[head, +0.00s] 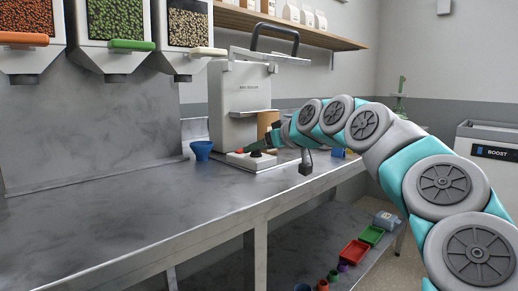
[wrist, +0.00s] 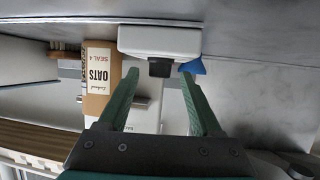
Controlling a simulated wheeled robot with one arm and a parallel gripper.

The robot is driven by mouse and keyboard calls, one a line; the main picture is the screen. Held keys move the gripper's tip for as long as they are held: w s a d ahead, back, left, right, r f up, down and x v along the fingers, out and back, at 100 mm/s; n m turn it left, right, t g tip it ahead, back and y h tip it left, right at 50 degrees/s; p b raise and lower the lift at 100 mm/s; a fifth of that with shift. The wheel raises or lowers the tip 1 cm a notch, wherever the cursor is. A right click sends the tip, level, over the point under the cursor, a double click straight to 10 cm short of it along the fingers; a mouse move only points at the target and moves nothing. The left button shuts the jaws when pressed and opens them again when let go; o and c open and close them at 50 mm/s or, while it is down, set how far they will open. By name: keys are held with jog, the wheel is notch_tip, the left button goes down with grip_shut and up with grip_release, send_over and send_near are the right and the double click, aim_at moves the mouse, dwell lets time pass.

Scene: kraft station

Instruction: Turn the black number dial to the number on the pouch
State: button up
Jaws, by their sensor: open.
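The black number dial (wrist: 160,68) sticks out from the white base (wrist: 160,40) of the sealing machine; in the head view the dial (head: 255,153) is small and partly covered by my gripper. My gripper (wrist: 159,75) is open and empty, with its green fingertips on either side of the dial's line. I cannot tell whether they touch it. In the head view my gripper (head: 258,146) is just above the machine's base. The brown pouch (wrist: 97,82) has a white label reading "OATS" and "SEAL 4"; in the head view it (head: 268,121) stands behind my gripper. The dial's numbers are unreadable.
A blue funnel-like cup (head: 202,149) stands left of the machine (head: 236,100). A small red part (head: 239,151) sits on the base beside the dial. Dispensers (head: 116,30) hang at the upper left. The counter's (head: 130,200) front left is clear. Coloured trays (head: 355,252) lie below.

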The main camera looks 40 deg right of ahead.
jog(key=v, duration=0.7)
jog(key=shift+b, duration=0.4)
